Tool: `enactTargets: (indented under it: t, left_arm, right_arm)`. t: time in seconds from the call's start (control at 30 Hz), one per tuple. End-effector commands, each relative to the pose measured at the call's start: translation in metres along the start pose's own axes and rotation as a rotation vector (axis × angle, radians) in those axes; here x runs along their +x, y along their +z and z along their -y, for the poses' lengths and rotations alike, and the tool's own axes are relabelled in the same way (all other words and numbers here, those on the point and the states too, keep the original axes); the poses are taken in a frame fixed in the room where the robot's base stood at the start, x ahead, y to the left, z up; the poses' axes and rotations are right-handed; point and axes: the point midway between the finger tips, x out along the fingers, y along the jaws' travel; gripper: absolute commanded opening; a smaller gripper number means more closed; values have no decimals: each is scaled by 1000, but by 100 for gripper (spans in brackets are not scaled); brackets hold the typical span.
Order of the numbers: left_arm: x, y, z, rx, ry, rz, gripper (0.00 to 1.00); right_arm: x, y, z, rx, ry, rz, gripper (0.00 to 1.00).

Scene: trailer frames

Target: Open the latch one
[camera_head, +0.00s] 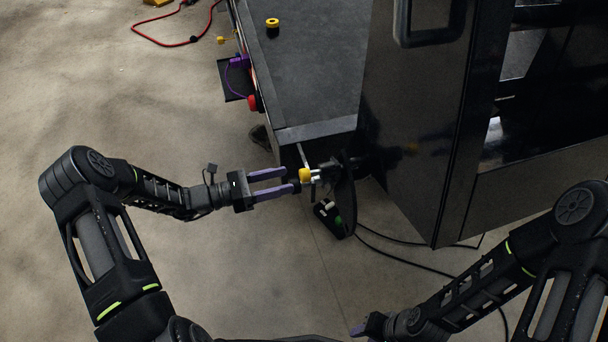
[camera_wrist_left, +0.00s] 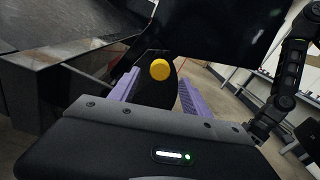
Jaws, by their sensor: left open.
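The latch has a yellow knob (camera_head: 305,175) on a metal fitting by the corner of the trailer frame (camera_head: 318,131). The yellow knob (camera_wrist_left: 160,69) also shows in the left wrist view, beyond and roughly between the fingertips. My left gripper (camera_head: 293,180) comes in from the left with its two purple fingers apart, one above and one below the knob's level. Its fingers (camera_wrist_left: 158,88) also show open in the left wrist view. I cannot tell whether they touch the knob.
A large black panel (camera_head: 412,130) stands right of the latch. A grey deck (camera_head: 310,70) bears a small yellow and black item (camera_head: 272,27). Black cables and a dark connector (camera_head: 333,220) lie below the latch. The floor at left (camera_head: 110,90) is mostly clear.

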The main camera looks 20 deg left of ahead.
Motion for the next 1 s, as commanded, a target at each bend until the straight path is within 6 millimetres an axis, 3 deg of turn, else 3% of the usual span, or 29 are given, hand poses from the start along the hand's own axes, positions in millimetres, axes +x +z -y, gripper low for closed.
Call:
enactTargets:
  t: [0.43,0.77,1.0]
  left_arm:
    - [62,-1,0,1,-1,0,56]
    - [66,0,0,1,1,-1,56]
    - [66,0,0,1,1,-1,37]
  right_arm:
    - [5,0,-2,1,0,0,36]
    - [5,0,-2,1,0,0,36]
    - [5,0,-2,1,0,0,36]
